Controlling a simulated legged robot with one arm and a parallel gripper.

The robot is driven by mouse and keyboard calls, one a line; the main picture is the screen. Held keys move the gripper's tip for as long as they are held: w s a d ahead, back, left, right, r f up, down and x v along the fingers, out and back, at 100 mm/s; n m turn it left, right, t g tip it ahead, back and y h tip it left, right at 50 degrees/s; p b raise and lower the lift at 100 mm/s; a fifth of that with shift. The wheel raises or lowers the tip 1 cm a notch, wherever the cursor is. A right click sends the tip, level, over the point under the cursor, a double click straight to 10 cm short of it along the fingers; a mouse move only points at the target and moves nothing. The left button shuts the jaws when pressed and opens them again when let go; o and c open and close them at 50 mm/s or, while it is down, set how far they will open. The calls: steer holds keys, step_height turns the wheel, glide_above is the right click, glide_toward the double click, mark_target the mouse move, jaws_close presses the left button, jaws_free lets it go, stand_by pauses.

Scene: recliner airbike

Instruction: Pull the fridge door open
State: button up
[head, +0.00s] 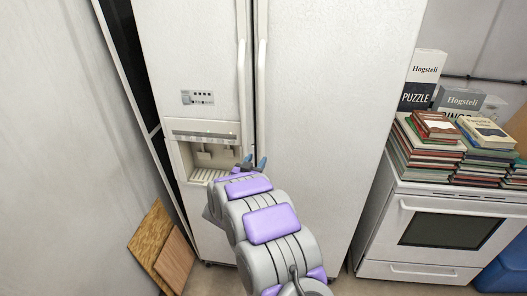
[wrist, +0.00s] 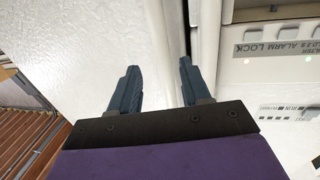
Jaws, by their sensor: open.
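The white two-door fridge has a left door (head: 190,50) with a dispenser and a wider, plain right door (head: 335,90). Both doors look closed. Two long vertical handles, the left handle (head: 241,75) and the right handle (head: 262,75), flank the dark gap between the doors. My gripper (head: 255,162) is in front of the fridge near the lower part of the handles, beside the dispenser. In the wrist view my gripper (wrist: 158,85) is open. A pale vertical strip shows between its fingers. I cannot tell whether either finger touches it.
A white oven (head: 440,235) stands to the right, with stacks of books (head: 430,150) and puzzle boxes (head: 425,75) on top. Wooden boards (head: 165,245) lean at the lower left near a grey wall (head: 50,130). A blue object (head: 508,265) sits at the right edge.

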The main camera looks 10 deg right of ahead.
mark_target(261, 151)
steer(key=x, duration=0.8)
steer(key=shift+d+b, duration=0.15)
steer(key=shift+b, duration=0.25)
steer(key=shift+a, duration=0.8)
steer(key=shift+c, duration=0.5)
steer(key=shift+s+d, duration=0.1)
steer(key=shift+d, duration=0.35)
steer(key=c, duration=0.5)
steer(key=shift+c, duration=1.3)
steer(key=shift+a, duration=0.1)
jaws_close()
